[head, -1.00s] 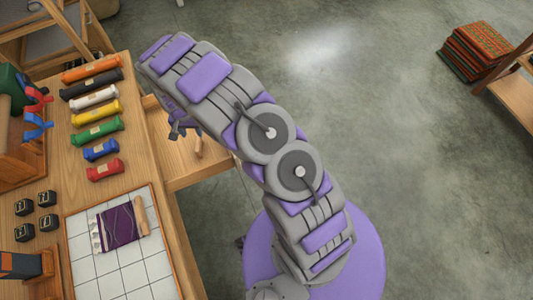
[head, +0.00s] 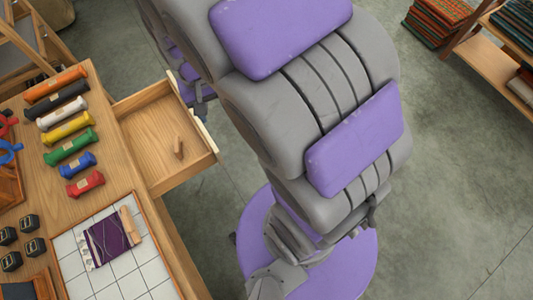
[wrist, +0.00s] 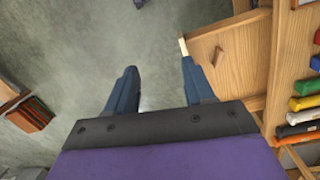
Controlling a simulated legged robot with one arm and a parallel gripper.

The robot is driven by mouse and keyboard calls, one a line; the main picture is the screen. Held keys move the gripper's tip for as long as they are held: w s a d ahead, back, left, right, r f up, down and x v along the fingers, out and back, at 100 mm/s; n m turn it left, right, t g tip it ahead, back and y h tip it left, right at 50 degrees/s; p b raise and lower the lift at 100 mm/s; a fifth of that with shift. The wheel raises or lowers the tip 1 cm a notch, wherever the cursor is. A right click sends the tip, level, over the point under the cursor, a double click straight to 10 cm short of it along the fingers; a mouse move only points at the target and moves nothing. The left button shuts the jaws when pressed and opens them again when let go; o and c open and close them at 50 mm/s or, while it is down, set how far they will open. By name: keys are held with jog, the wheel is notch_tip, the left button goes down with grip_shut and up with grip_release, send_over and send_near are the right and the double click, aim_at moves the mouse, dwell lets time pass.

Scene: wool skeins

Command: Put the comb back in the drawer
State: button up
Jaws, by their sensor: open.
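The drawer (head: 150,118) is pulled out from the wooden table, and it also shows in the wrist view (wrist: 250,75). A small brown wooden piece (head: 179,148) lies inside it, also in the wrist view (wrist: 219,56); it is too small to tell whether it is the comb. No other thing is clearly a comb. My gripper (wrist: 158,66) is open and empty, its dark fingers over the floor just outside the drawer's front. The right finger is close to a pale piece (wrist: 184,46) at the drawer front's edge; I cannot tell whether they touch. My arm hides part of the head view.
Several coloured skeins (head: 70,128) lie in a row on the table. A purple cloth (head: 112,240) with a wooden bar (head: 130,222) lies on a white gridded board (head: 120,283). Small dark blocks (head: 33,247) sit left of it. Folded textiles (head: 440,20) are at the far right.

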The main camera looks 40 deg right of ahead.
jog(key=s+d+r+n, duration=0.1)
jog(key=s+r, duration=0.1)
jog(key=s, duration=0.8)
jog(key=s+d+r+n, duration=0.1)
jog(key=s+r, duration=0.2)
jog(key=s, duration=0.7)
jog(key=shift+n+g, duration=0.3)
jog(key=shift+w+a, duration=0.1)
jog(key=shift+a, duration=0.05)
